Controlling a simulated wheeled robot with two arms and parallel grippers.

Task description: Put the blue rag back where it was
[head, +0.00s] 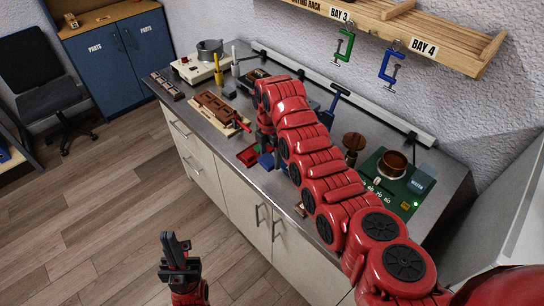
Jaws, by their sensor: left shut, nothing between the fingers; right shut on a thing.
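The blue rag (266,161) is a small blue patch low over the steel worktop, near its front edge, beside a red item (247,156). My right arm reaches across the worktop from the lower right. My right gripper (266,147) points down and is shut on the blue rag; its fingertips are small and partly hidden by my arm. I cannot tell whether the rag touches the worktop. My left gripper (174,247) is shut and empty, in front of the cabinet over the wooden floor.
A wooden tray with brown pieces (218,109) and red-handled pliers (238,121) lie left of my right gripper. A grey pot on a white device (205,58) stands behind. A green board (395,189) lies right of my arm. Clamps (343,46) hang from the rack.

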